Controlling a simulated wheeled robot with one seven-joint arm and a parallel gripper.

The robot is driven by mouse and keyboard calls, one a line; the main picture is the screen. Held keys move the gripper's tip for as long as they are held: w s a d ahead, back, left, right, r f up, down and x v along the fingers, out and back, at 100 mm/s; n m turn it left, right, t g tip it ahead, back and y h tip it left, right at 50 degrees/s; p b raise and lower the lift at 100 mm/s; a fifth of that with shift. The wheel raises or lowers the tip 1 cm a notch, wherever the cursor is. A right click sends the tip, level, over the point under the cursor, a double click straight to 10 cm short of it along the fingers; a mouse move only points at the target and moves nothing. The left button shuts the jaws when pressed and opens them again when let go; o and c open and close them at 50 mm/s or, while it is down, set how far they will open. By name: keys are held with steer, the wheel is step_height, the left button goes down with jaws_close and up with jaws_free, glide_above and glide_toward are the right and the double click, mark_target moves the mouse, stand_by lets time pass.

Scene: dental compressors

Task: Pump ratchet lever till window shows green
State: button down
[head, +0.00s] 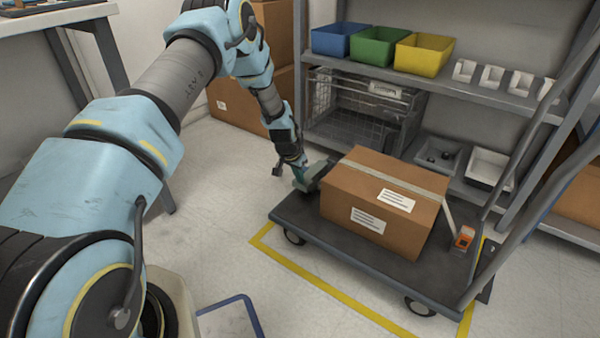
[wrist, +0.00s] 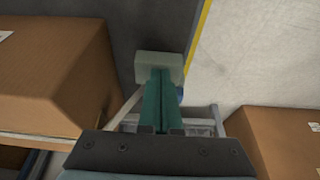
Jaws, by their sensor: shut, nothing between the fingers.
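My gripper (head: 300,163) is at the left end of the dark cart, beside the cardboard box (head: 383,205). In the wrist view its two teal fingers (wrist: 161,78) are together with nothing between them. A pale grey-green block (wrist: 160,62) shows at the fingertips; I cannot tell whether it is the lever's grip or whether the fingers touch it. A pale strap (head: 395,172) runs over the box and down its right side to a small orange unit (head: 465,238) on the deck. The window's colour is too small to read.
The cart deck (head: 300,215) stands inside yellow floor lines, with grey handle rails (head: 530,155) at its right. A shelf with blue, green and yellow bins (head: 424,54) and a wire basket (head: 360,108) stands behind. The floor in front is mostly clear.

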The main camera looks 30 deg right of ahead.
steer(key=shift+s+a+f, duration=0.2)
steer(key=shift+f, duration=0.25)
steer(key=r+p, duration=0.1)
steer(key=r, duration=0.1)
steer(key=r+p, duration=0.2)
steer(key=r, duration=0.1)
steer(key=shift+w+d+r, duration=0.1)
steer(key=shift+w+d, duration=0.05)
steer(key=shift+d, duration=0.05)
steer(key=s+a+r+p, duration=0.2)
steer(key=s+a+r, duration=0.1)
steer(key=a+r, duration=0.3)
steer(key=shift+s+r+p, duration=0.15)
steer(key=shift+r+p, duration=0.15)
steer(key=shift+r, duration=0.15)
steer(key=w+d+r+p, duration=0.2)
steer(key=w+d+r, duration=0.2)
steer(key=d+r, duration=0.3)
steer(key=shift+d+r, duration=0.25)
steer(key=shift+d, duration=0.3)
